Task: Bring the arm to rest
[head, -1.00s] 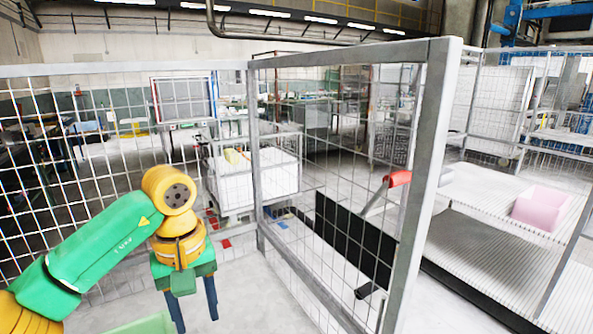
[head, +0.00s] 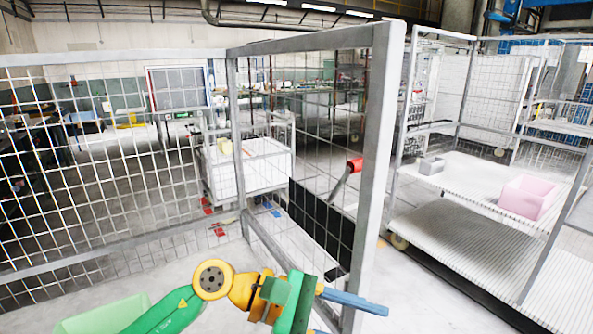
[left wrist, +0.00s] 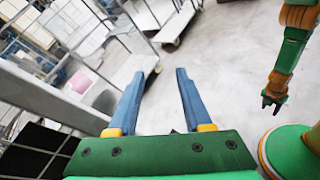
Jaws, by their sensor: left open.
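My left arm comes in from the bottom left of the head view. My left gripper (head: 352,318) is low near the bottom centre, its blue fingers pointing right, in front of the mesh fence.
A rack (head: 450,225) at the right holds a pink bin (head: 530,196) and a grey box (head: 431,165). A pale green bin (head: 100,316) is at the bottom left. A white cart (head: 250,170) stands behind the mesh.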

